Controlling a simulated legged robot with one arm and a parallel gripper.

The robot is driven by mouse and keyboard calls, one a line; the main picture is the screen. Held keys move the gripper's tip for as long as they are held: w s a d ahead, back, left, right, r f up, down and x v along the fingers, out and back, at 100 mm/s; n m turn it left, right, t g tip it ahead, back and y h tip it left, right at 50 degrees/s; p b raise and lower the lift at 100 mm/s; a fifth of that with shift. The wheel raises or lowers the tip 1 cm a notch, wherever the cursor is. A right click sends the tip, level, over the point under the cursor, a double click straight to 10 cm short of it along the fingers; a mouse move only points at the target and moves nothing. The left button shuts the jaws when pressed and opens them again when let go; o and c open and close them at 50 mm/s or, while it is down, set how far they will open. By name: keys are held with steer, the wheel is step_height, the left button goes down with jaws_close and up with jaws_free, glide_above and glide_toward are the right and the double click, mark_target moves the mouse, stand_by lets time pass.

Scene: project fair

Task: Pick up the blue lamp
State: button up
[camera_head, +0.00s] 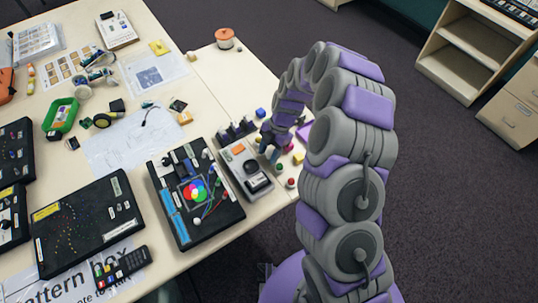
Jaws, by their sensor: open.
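My gripper (271,154) is at the end of my grey and purple arm, low over the table's right part. It is open, beside a grey device with a black knob (246,168) and among small coloured pieces. What lies between its fingers is too small to tell, and the arm and gripper hide part of the table there.
A black board with a colour wheel (184,224) lies left of the grey device. Open floor and a shelf (474,55) are to the right.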

steer(key=shift+a+f, duration=0.25)
steer(key=shift+f, duration=0.1)
steer(key=shift+s+d, duration=0.1)
steer(key=shift+d, duration=0.3)
steer(key=shift+c, duration=0.6)
steer(key=shift+d+r, duration=0.1)
steer(key=shift+d, duration=0.15)
steer(key=c, duration=0.3)
steer(key=shift+a, duration=0.25)
jaws_close()
